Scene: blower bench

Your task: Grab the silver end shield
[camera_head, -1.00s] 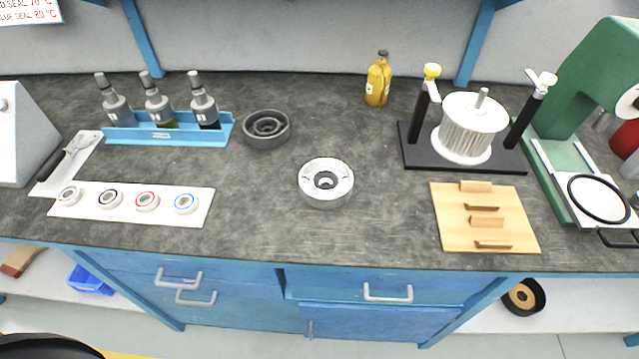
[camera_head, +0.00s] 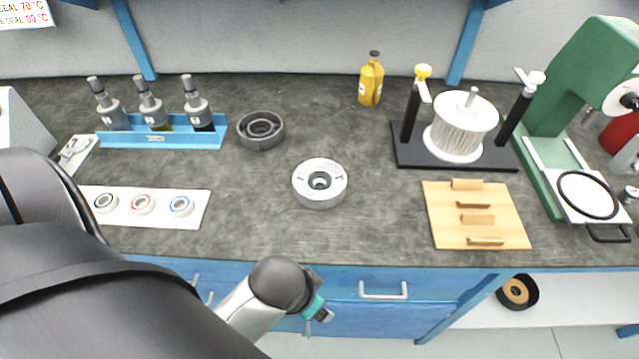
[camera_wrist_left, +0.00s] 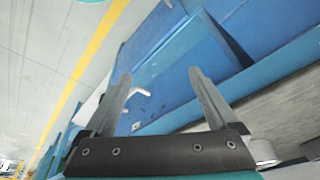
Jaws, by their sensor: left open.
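The silver end shield (camera_head: 319,183) is a round, bright metal disc with a dark centre bore. It lies flat on the bench in the middle of the head view. My left arm comes in from the lower left, and my left gripper (camera_head: 318,308) is in front of the bench, below its front edge and apart from the shield. In the left wrist view my left gripper (camera_wrist_left: 160,95) has its two fingers spread with nothing between them. The shield does not show in that view. My right gripper is not in view.
A dark grey end shield (camera_head: 261,130) lies behind left. A blue rack (camera_head: 160,138) of bottles and a white bearing strip (camera_head: 160,222) are left. A wooden board (camera_head: 478,240), a rotor stand (camera_head: 400,155) and a green press (camera_head: 560,120) stand right. Bench around the silver shield is clear.

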